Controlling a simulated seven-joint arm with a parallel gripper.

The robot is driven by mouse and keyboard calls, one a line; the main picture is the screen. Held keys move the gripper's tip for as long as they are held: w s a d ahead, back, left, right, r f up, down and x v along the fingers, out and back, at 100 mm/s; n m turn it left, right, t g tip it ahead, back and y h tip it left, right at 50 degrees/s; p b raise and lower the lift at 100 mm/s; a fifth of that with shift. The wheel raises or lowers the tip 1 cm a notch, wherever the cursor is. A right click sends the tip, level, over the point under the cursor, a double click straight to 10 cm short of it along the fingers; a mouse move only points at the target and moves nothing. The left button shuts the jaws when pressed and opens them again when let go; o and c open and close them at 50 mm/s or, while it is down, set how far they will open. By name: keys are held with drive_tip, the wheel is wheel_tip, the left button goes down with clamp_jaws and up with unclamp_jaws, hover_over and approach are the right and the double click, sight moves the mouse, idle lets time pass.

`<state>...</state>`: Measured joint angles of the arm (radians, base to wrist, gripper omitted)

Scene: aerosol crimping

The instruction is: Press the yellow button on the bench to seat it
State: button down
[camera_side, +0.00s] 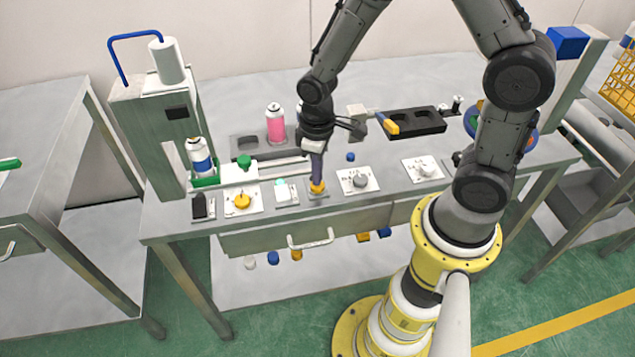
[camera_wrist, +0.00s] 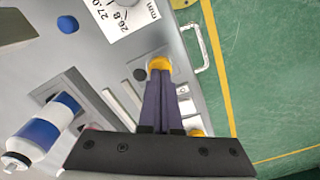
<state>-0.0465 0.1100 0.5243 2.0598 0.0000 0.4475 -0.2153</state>
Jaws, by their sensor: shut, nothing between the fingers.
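The yellow button (camera_side: 317,187) sits on a small grey plate near the front edge of the bench. My gripper (camera_side: 317,180) is shut with nothing between its fingers and points down at the button, its tips at the button's top. In the wrist view the yellow button (camera_wrist: 159,64) shows just beyond the tips of my closed fingers (camera_wrist: 160,75), which cover part of it. The tips look to be touching it or very close; I cannot tell whether it is pressed down.
A yellow knob (camera_side: 242,201) on a white plate stands left of the button, and a grey dial (camera_side: 360,181) stands right. A blue-and-white can (camera_side: 200,158) stands in the machine at left. A pink can (camera_side: 275,124) and a black tray (camera_side: 412,122) are behind.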

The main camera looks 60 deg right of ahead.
drive_tip(key=shift+f, duration=0.65)
idle(0.4)
wheel_tip(320, 180, up, 11)
idle(1.3)
drive_tip(key=s+r+t, duration=0.4)
drive_tip(key=r, duration=0.7)
drive_tip(key=s+d+r+m+t, duration=0.1)
drive_tip(key=s+r+m, duration=0.1)
drive_tip(key=s, duration=0.8)
drive_tip(key=shift+d+m+t, duration=0.2)
drive_tip(key=shift+m+t, duration=0.1)
drive_tip(key=shift+m, duration=0.2)
